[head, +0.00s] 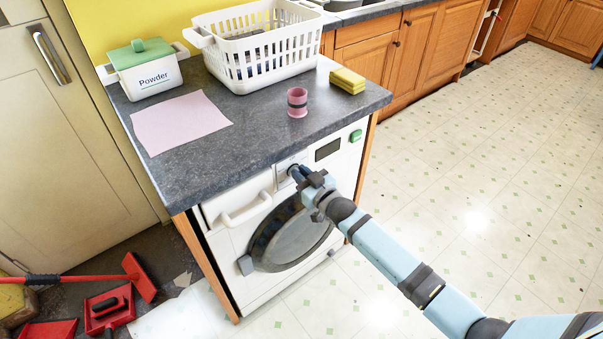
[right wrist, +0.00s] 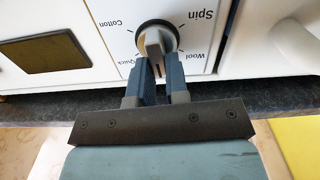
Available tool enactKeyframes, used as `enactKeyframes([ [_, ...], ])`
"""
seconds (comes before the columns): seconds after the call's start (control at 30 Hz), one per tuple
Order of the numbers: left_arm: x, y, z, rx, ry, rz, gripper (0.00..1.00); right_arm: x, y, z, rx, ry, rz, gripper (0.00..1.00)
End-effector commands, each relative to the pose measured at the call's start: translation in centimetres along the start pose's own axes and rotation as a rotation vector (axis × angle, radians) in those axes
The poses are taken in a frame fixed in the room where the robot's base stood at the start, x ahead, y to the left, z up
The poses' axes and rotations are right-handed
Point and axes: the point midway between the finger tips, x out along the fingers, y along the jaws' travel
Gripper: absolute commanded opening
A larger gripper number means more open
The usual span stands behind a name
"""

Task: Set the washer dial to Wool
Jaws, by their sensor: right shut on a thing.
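The white washer (head: 262,205) stands under the grey counter, its round dark door shut. Its dial (right wrist: 172,29) is a dark round knob with a light grey grip bar, on a white panel. Labels Cotton, Quick, Wool (right wrist: 193,57) and Spin (right wrist: 202,14) show around it in the right wrist view. My right gripper (right wrist: 158,58) is shut on the dial's grip bar, one finger on each side. The bar lies roughly up and down in that view, between Quick and Wool at its lower end; I cannot tell which end is the pointer. In the head view my right gripper (head: 294,172) hides most of the dial.
A dark display (head: 328,149) and green button (head: 356,136) sit right of the dial, the drawer handle (head: 246,209) left. On the counter are a powder box (head: 144,75), pink cloth (head: 180,122), white basket (head: 262,60), pink cup (head: 297,102) and yellow sponges (head: 347,81). Floor at right is clear.

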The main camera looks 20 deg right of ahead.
Motion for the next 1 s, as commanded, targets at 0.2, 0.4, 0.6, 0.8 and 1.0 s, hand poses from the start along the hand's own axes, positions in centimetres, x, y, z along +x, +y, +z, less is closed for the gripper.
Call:
enactKeyframes([
  [0.2,-0.3,0.0,-0.4,-0.006,-0.005,0.000,0.43,0.0,-0.2,-0.1,-0.154,-0.001,0.000,0.00],
  [0.4,-0.4,0.0,-0.5,-0.012,-0.012,-0.002,0.43,0.0,-0.5,0.0,-0.341,-0.001,0.000,0.00],
  [0.6,-0.3,-0.1,0.0,-0.016,-0.024,-0.003,0.43,0.0,-0.8,0.2,-0.531,0.000,0.000,0.00],
  [0.8,-0.3,-0.1,0.0,-0.016,-0.023,-0.003,0.43,0.0,-0.9,0.4,-0.702,-0.001,0.000,0.00],
  [1.0,-0.3,-0.1,-0.2,-0.016,-0.018,-0.003,0.43,0.0,-1.1,0.5,-0.834,0.000,0.000,0.00],
])
